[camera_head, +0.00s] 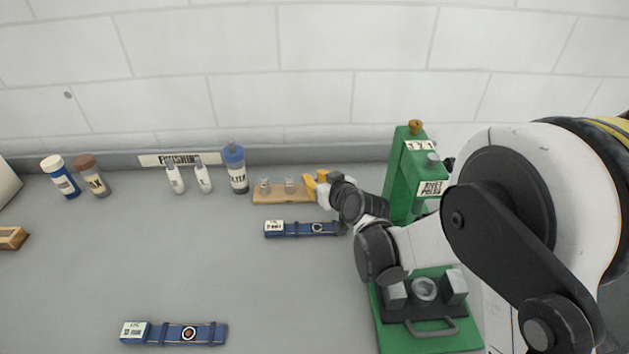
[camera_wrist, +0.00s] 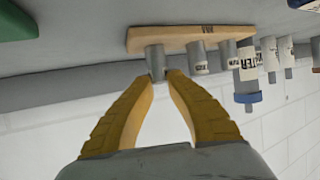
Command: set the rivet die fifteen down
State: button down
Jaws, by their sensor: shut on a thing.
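My gripper (camera_head: 318,183) has its yellow fingers at the right end of a low wooden rack (camera_head: 280,200). In the wrist view, which looks upside down, my gripper (camera_wrist: 164,75) is shut on a small grey cylindrical die, the rivet die (camera_wrist: 155,57). The die is upright at the end of the rack (camera_wrist: 165,36) and appears to touch it; whether it is fully seated I cannot tell. In the head view my fingers hide the die. Two similar grey dies stand in the rack, a left one (camera_head: 265,186) and a middle one (camera_head: 290,185).
A green press (camera_head: 405,170) stands right of the rack, behind my arm. A blue-capped bottle (camera_head: 235,170) stands just left of the rack. The counter's middle left is clear.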

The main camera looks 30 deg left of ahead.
jog(key=shift+r, duration=0.1)
jog(key=shift+f, duration=0.2)
jog(key=c, duration=1.4)
grip_release()
jog(key=shift+r, duration=0.1)
jog(key=shift+r, duration=0.15)
jog(key=shift+s+d+r, duration=0.2)
jog(key=shift+d, duration=0.1)
jog(key=p+v, duration=0.2)
jog(key=v, duration=0.9)
jog(key=shift+d+p, duration=0.1)
jog(key=shift+p, duration=0.3)
jog(key=shift+f, duration=0.1)
